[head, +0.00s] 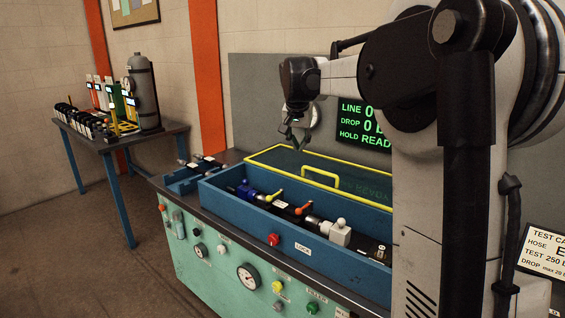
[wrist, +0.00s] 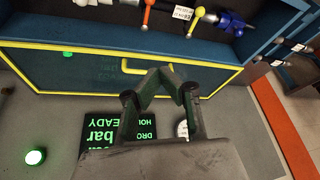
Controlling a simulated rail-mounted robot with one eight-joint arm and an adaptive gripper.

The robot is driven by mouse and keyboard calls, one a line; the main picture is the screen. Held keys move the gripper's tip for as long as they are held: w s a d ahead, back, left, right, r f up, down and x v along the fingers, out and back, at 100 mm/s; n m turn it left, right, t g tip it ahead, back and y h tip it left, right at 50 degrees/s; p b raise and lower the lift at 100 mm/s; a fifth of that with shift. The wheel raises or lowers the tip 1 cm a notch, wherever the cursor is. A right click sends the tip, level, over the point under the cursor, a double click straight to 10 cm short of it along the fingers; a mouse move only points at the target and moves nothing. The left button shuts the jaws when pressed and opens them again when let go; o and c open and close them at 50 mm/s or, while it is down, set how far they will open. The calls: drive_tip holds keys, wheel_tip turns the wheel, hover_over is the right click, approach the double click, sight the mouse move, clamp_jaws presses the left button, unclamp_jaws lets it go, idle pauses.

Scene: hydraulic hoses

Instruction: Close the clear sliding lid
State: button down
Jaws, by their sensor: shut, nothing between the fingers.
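The clear sliding lid (head: 273,160) has a yellow frame and lies at the back of the blue trough (head: 228,205). Its yellow handle (head: 320,173) stands on its front part. The trough's front part is uncovered. In the wrist view the lid (wrist: 85,68) spans the middle, with its handle (wrist: 133,66) just beyond my fingertips. My gripper (head: 299,146) is above the back edge of the lid, apart from the handle. In the wrist view my gripper (wrist: 160,72) has its fingers together and empty. I cannot tell the exact gap to the handle.
Inside the trough are a blue fitting (head: 246,190), yellow and orange levers and a metal coupling (head: 340,232). A green display (head: 363,124) stands behind. A side table (head: 120,138) with a grey cylinder is at left.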

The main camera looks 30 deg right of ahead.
drive_tip(key=w+d+f+m+g+p, duration=0.1)
drive_tip(key=w+d, duration=0.2)
drive_tip(key=d, duration=0.3)
drive_tip(key=w+d+f+m+p, duration=0.1)
drive_tip(key=w+d+m, duration=0.1)
drive_tip(key=w+d, duration=0.25)
drive_tip(key=m+g+p, duration=0.1)
drive_tip(key=m+p, duration=0.1)
hover_over(328, 183)
wheel_tip(328, 183, down, 4)
drive_tip(key=shift+h, duration=0.3)
drive_tip(key=x, duration=0.3)
drive_tip(key=p+x, duration=0.1)
drive_tip(key=x, duration=0.2)
drive_tip(key=d+x, duration=0.1)
drive_tip(key=x, duration=0.3)
drive_tip(key=shift+w+a+r, duration=0.1)
drive_tip(key=shift+w+r, duration=0.15)
drive_tip(key=shift+w, duration=0.05)
drive_tip(key=shift+f, duration=0.3)
drive_tip(key=shift+s+a+f+p, duration=0.15)
drive_tip(key=shift+s+a+p, duration=0.2)
drive_tip(key=shift+a, duration=0.55)
drive_tip(key=shift+s+a+f+p, duration=0.15)
drive_tip(key=shift+s+a, duration=0.3)
drive_tip(key=shift+a, duration=0.45)
drive_tip(key=shift+f, duration=0.1)
drive_tip(key=shift+s, duration=0.1)
